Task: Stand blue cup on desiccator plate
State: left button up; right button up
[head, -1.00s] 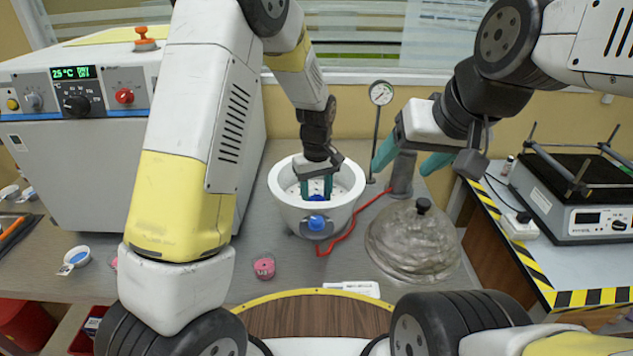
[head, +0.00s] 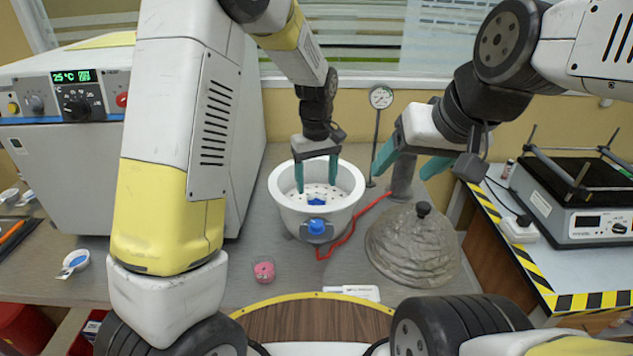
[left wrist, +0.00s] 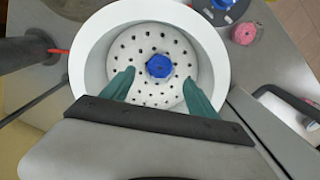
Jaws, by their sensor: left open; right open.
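The blue cup (head: 316,201) stands on the white perforated desiccator plate (head: 334,193) inside the white desiccator bowl (head: 290,217). In the left wrist view the blue cup (left wrist: 159,66) looks upright, near the middle of the plate (left wrist: 141,40). My left gripper (head: 317,176) is open and empty above the bowl, its teal fingers apart from the cup. My right gripper (head: 402,168) is open and empty in the air to the right of the bowl.
A grey domed lid (head: 412,247) with a black knob lies right of the bowl. A red hose (head: 345,237) runs beside the bowl. A pink cup (head: 264,271) and a white labelled item (head: 352,292) are near the table's front. A gauge (head: 381,97) stands behind.

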pick_arm(q)
jog(key=s+a+r+m+t+h, duration=0.1)
jog(key=s+a+r, duration=0.3)
jog(key=r, duration=0.4)
jog(key=s+a+r+m+t+h, duration=0.1)
jog(key=s+a+r, duration=0.3)
jog(key=r, duration=0.3)
jog(key=s+a+r+m+t, duration=0.1)
jog(key=s+a+t, duration=0.1)
jog(key=s, duration=0.5)
jog(key=s+a+r+m+t, duration=0.2)
jog(key=s+a, duration=0.2)
jog(key=s, duration=0.2)
jog(key=shift+s, duration=0.35)
